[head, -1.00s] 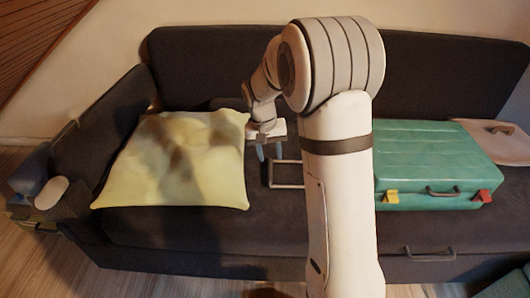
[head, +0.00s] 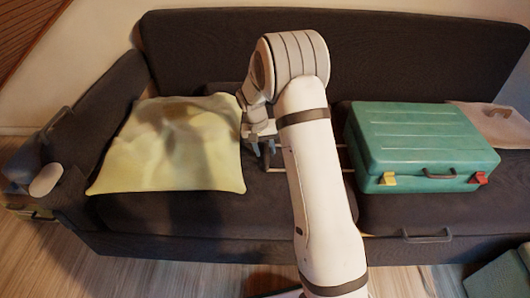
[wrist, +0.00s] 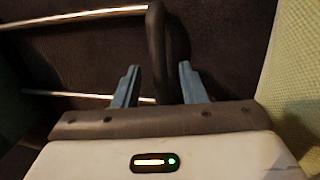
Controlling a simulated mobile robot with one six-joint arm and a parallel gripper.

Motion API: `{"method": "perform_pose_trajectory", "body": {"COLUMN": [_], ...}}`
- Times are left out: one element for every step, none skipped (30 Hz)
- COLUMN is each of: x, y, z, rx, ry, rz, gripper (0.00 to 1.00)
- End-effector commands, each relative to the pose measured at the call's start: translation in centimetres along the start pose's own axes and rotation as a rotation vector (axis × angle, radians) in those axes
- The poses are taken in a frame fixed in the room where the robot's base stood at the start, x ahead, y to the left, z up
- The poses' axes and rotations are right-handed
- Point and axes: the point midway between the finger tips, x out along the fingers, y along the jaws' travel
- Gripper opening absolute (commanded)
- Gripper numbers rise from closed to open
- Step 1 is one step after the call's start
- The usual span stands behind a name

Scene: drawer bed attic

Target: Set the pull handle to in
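The pull handle has a dark grip (wrist: 157,45) joined to two thin metal rods (wrist: 75,18) that run off to the left in the wrist view. In the head view a short piece of rod (head: 276,169) shows beside my arm, and most of the handle is hidden. The rods point towards the green suitcase (head: 420,140), which lies flat on the sofa. My gripper (wrist: 158,84) is open, with its blue fingers either side of the dark grip and gaps showing on both sides. In the head view my gripper (head: 260,147) is low over the seat, left of the suitcase.
A pale yellow cushion (head: 170,145) lies just left of my gripper and fills the right edge of the wrist view. The dark sofa (head: 400,60) has a backrest behind and a drawer handle (head: 427,238) at its front. A beige item (head: 500,122) lies right of the suitcase.

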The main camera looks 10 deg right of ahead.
Motion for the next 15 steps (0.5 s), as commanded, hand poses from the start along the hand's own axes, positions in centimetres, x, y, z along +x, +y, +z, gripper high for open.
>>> {"method": "perform_pose_trajectory", "body": {"x": [0.41, 0.46, 0.48, 0.46, 0.43, 0.40, 0.40, 0.39, 0.39, 0.39, 0.39, 0.38, 0.38, 0.38, 0.38], "y": [-0.01, 0.00, 0.01, 0.02, 0.02, 0.03, 0.03, 0.03, 0.03, 0.03, 0.03, 0.03, 0.03, 0.03, 0.03], "z": [0.00, -0.01, -0.01, -0.02, -0.01, -0.01, -0.01, -0.01, -0.01, -0.01, -0.01, -0.01, -0.01, 0.00, 0.00], "rx": [0.000, 0.000, 0.000, 0.000, 0.000, 0.000, 0.001, 0.001, 0.001, 0.001, 0.001, 0.001, 0.001, 0.001, 0.001], "ry": [0.000, 0.001, 0.001, 0.001, 0.001, 0.001, 0.001, 0.001, 0.001, 0.001, 0.001, 0.001, 0.001, 0.001, 0.001], "rz": [0.000, 0.000, -0.001, -0.001, -0.001, -0.001, -0.001, -0.001, -0.001, -0.001, -0.001, -0.001, -0.001, -0.001, -0.001], "gripper": [0.38, 0.38, 0.38, 0.38, 0.38, 0.38, 0.38, 0.38, 0.35, 0.33, 0.31, 0.27, 0.25, 0.22, 0.19]}}
